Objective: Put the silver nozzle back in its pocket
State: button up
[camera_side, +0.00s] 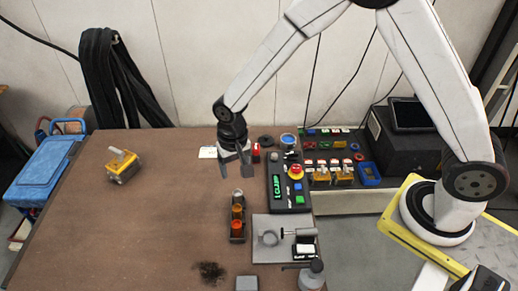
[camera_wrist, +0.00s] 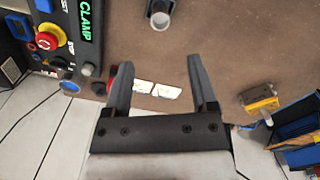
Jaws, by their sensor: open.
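A dark nozzle rack (camera_side: 238,238) stands on the brown table and holds copper-orange nozzles in its middle and near part. A pale silver nozzle (camera_side: 237,193) shows at the rack's far end. In the wrist view the silver nozzle (camera_wrist: 160,20) is a grey round end at the top edge; I cannot tell how deep it sits in its pocket. My gripper (camera_side: 234,176) hangs above the table, just beyond the rack's far end. In the wrist view my gripper (camera_wrist: 160,62) has its fingers wide apart, with nothing between them.
A control box (camera_side: 288,185) with a red stop button stands right of the rack. A grey plate (camera_side: 265,250) with a clamp lies at the near right. A yellow block (camera_side: 122,167) sits far left. White cards (camera_wrist: 155,90) lie at the back. The table's left middle is clear.

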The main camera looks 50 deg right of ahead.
jog(key=s+d+r+n+t, duration=0.2)
jog(key=s+d+r, duration=0.6)
jog(key=s+d, duration=0.5)
jog(key=shift+d+n+t, duration=0.15)
jog(key=shift+n+t, duration=0.15)
jog(key=shift+n, duration=0.5)
